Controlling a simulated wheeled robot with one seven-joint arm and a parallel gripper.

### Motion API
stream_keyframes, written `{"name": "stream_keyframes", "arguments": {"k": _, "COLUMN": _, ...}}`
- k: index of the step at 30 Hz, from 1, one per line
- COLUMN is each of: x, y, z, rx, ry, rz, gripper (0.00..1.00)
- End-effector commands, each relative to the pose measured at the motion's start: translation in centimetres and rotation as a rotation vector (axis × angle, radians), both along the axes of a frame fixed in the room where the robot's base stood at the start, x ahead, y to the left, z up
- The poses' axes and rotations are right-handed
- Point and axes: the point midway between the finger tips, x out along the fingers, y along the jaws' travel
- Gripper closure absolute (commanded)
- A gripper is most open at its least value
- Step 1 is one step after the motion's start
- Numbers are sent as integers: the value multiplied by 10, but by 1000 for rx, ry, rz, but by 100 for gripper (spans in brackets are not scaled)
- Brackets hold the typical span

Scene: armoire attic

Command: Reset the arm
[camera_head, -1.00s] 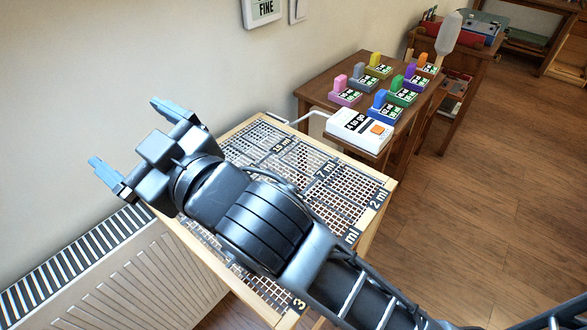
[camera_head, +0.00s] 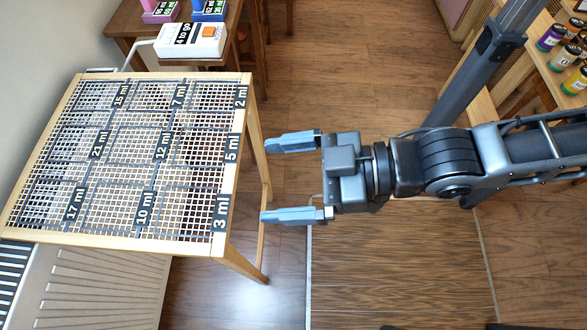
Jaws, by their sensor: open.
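My gripper (camera_head: 291,178) is open and empty, its two blue-grey fingers spread apart and pointing left. My arm reaches in from the right edge of the view. The gripper is over the wooden floor, just right of the grid-topped table (camera_head: 233,150), and its fingertips are near that table's right edge. Nothing is between the fingers.
The table's grid has labelled sections. A white box marked "4 to go" (camera_head: 190,41) stands on a dark table behind, beside pink (camera_head: 160,10) and blue (camera_head: 209,9) blocks. A radiator (camera_head: 95,290) is at lower left. Jars (camera_head: 551,37) line a shelf at upper right. Open floor (camera_head: 340,60) lies between.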

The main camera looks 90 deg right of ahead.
Motion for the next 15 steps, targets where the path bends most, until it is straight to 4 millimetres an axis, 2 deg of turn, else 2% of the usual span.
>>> {"name": "stream_keyframes", "arguments": {"k": 1, "x": -9, "y": 0, "z": 1, "rx": 10, "ry": 11, "rz": -11, "gripper": 0}}
{"name": "stream_keyframes", "arguments": {"k": 5, "x": -20, "y": -1, "z": 4, "rx": 23, "ry": 18, "rz": -25, "gripper": 0}}
{"name": "stream_keyframes", "arguments": {"k": 15, "x": -21, "y": -1, "z": 5, "rx": 25, "ry": 17, "rz": -27, "gripper": 0}}
